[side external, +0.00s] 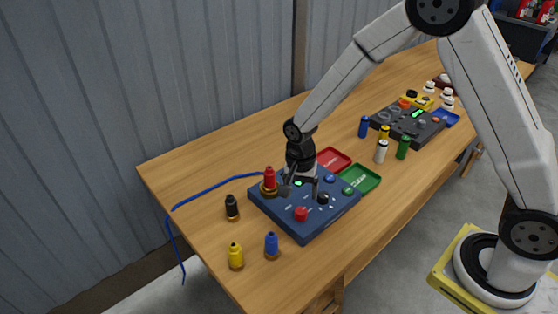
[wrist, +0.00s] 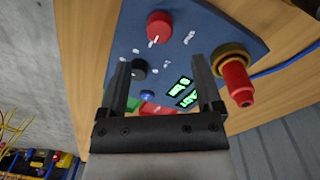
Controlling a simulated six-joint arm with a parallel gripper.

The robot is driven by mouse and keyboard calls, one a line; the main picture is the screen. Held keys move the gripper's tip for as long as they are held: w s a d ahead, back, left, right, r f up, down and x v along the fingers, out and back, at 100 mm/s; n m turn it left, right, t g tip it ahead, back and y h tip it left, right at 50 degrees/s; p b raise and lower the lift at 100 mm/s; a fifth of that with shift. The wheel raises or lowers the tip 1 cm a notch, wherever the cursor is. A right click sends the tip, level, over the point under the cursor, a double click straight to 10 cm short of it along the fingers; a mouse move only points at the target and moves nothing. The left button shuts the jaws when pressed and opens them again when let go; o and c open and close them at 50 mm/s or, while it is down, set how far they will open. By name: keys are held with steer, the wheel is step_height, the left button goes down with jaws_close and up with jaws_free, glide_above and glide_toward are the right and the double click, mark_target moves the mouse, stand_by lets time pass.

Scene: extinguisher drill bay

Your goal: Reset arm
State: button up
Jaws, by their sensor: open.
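A blue control panel (side external: 277,207) lies on the wooden table. A red knob (side external: 301,214), a black knob (side external: 323,198) and a lit green display sit on its top. A red plug with a brass collar (side external: 269,181) stands at its left corner, with a blue cable running off behind it. My gripper (side external: 302,187) is just above the panel, open and empty, pointing down. In the wrist view the open fingers (wrist: 161,72) frame the panel's face, with the red knob (wrist: 159,25) beyond them, the black knob (wrist: 139,69) near the left finger and the display (wrist: 180,90) near the right finger.
Black (side external: 232,208), yellow (side external: 236,256) and blue (side external: 272,246) plugs stand left of and before the panel. A red tray (side external: 333,160) and a green tray (side external: 361,179) lie behind it. Several coloured cylinders and a dark panel (side external: 408,124) stand farther right.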

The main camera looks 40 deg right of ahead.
steer(key=shift+r, duration=0.1)
stand_by(0.3)
steer(key=shift+s+d+r+n, duration=0.3)
steer(key=shift+s+r+n, duration=0.1)
steer(key=shift+r+n, duration=0.15)
steer(key=s+d+r+n+t, duration=0.3)
steer(key=s+r+n, duration=0.4)
steer(key=s+n, duration=0.3)
steer(key=shift+s+d+r, duration=0.2)
steer(key=shift+s+d, duration=0.45)
steer(key=shift+s, duration=0.3)
